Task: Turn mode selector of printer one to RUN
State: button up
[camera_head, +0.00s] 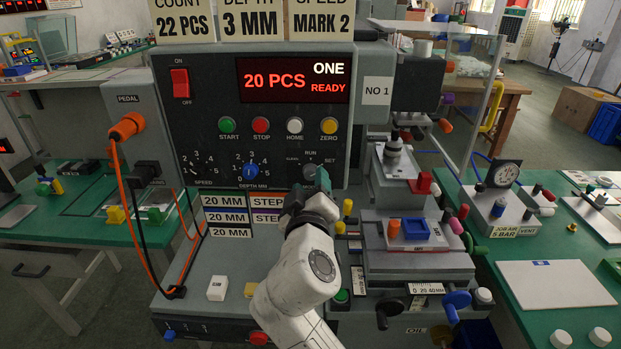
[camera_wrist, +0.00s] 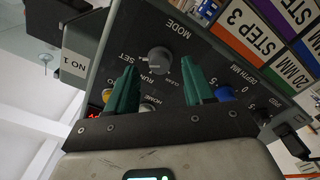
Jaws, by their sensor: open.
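The mode selector of printer one is a round grey knob (camera_wrist: 160,60) on the dark panel. In the wrist view it sits between and beyond my two green fingertips, with MODE on one side and SET, RUN and CLEAN around the other. In the head view the knob (camera_head: 309,172) shows below the RUN label, partly hidden by my gripper (camera_head: 311,187). My gripper (camera_wrist: 161,82) is open, one finger on each side of the knob's line. I see no contact. I cannot tell for sure which label the knob points to.
The blue depth knob (camera_head: 251,171) is left of my gripper. Coloured buttons, including the yellow ZERO button (camera_head: 329,125), sit above. The display (camera_head: 293,81) reads 20 PCS, ONE, READY. The printer's slide and tray (camera_head: 416,229) stand close on the right.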

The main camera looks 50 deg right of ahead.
jog(key=shift+x, duration=1)
grip_shut()
